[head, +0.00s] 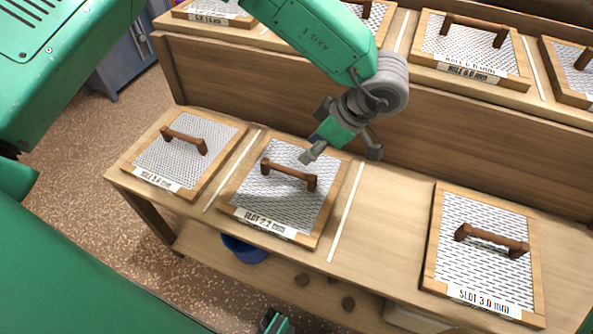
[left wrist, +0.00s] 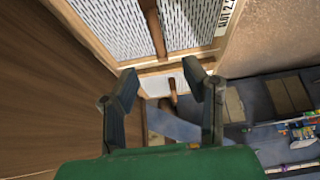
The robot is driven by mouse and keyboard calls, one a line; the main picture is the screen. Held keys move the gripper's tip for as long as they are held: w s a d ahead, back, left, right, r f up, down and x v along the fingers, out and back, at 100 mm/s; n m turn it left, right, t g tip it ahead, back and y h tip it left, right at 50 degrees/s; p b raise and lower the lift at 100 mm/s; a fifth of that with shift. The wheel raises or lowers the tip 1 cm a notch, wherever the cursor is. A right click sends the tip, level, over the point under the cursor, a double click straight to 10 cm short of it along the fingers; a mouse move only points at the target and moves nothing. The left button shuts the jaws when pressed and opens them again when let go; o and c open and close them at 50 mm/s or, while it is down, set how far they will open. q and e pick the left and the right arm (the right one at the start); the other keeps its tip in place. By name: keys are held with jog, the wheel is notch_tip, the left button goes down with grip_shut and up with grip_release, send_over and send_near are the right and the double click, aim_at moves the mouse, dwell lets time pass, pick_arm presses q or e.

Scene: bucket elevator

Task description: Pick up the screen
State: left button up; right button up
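Several wood-framed mesh screens with brown bar handles lie on a two-level wooden rack. The screen labelled SLOT 2.2 mm (head: 278,217) lies on the lower shelf, nearest my left gripper. Its handle (head: 289,173) stands up from the mesh. My left gripper (head: 341,153) is open and empty, above this screen's far right corner and apart from the handle. In the left wrist view, the open fingers (left wrist: 160,80) show below a screen (left wrist: 190,22) with its handle (left wrist: 153,28). A green and grey part at the bottom of the head view may be my right gripper; its fingers cannot be made out.
A screen labelled roughly HOLE 3.6 mm (head: 176,150) lies left and SLOT 3.0 mm (head: 485,265) right on the lower shelf (head: 385,215). Bare shelf lies between the two SLOT screens. The upper shelf's wooden front (head: 455,135) rises behind. A blue bucket (head: 243,250) is below.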

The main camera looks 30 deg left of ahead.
aim_at(290, 169)
pick_arm(q)
jog(key=b+x, duration=0.1)
jog(key=x, duration=0.5)
jog(key=shift+a+f+b, duration=0.1)
jog(key=shift+f+b, duration=0.2)
jog(key=shift+f, duration=0.05)
jog(key=shift+a+f, duration=0.35)
jog(key=shift+a, duration=0.15)
jog(key=shift+a+f, duration=0.1)
jog(key=shift+f, duration=0.15)
jog(key=f+b, duration=0.1)
jog(key=f, duration=0.1)
jog(key=a+f+b, duration=0.1)
jog(key=f, duration=0.1)
jog(key=shift+w, duration=0.2)
jog(key=shift+a, duration=0.15)
jog(key=shift+a, duration=0.15)
jog(key=shift+f, duration=0.15)
jog(key=shift+f+p, duration=0.15)
jog(key=shift+p, duration=0.15)
grip_shut()
